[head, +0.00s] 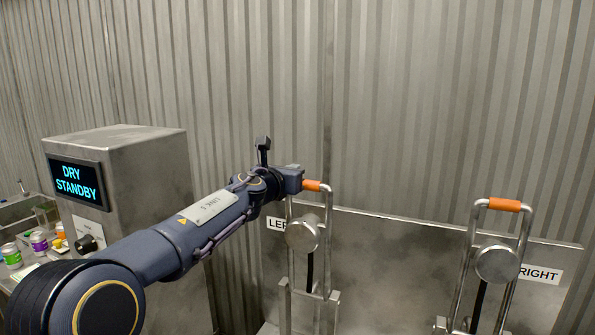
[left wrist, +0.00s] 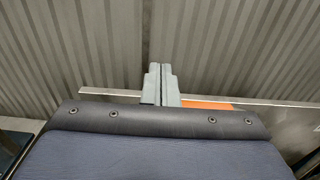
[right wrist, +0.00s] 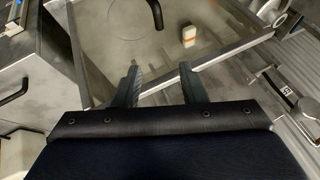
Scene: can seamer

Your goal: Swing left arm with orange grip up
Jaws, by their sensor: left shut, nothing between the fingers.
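The left swing arm (head: 329,240) is a bent metal tube loop with an orange grip (head: 317,186) across its top. It stands upright beside the LEFT label (head: 276,224), with the orange grip at the top. My left gripper (head: 300,178) is at the left end of this grip. In the left wrist view its fingers (left wrist: 160,85) are together with nothing between them, and the orange grip (left wrist: 207,105) shows just to their right, partly hidden. I cannot tell whether they touch. My right gripper (right wrist: 160,85) is open and empty in the right wrist view.
A second upright arm with an orange grip (head: 503,205) stands by the RIGHT label (head: 541,274). A metal cabinet with a DRY STANDBY screen (head: 77,184) is at left, behind my left arm. Cans (head: 39,241) stand beyond it. A corrugated wall is behind.

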